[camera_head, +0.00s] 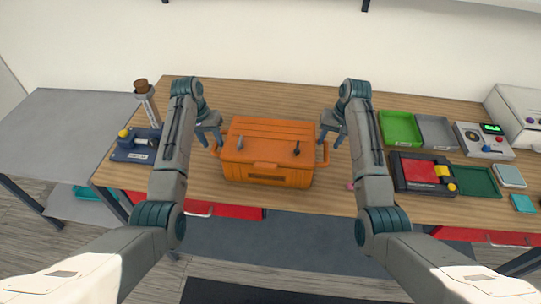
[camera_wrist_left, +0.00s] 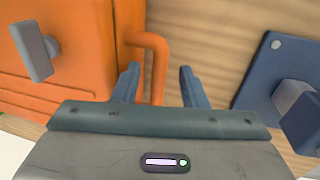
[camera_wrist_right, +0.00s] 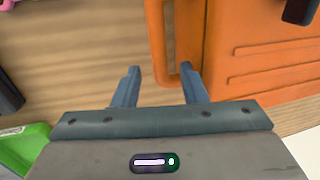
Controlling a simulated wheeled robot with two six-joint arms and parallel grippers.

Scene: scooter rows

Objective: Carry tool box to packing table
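I cannot tell which table is the packing table.
A blue device (camera_head: 137,146) stands left of the box. Green (camera_head: 400,128) and grey (camera_head: 436,132) trays, a red-and-black case (camera_head: 420,174) and a control box (camera_head: 484,141) stand on the right. A grey table (camera_head: 62,130) at the far left has a clear top.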

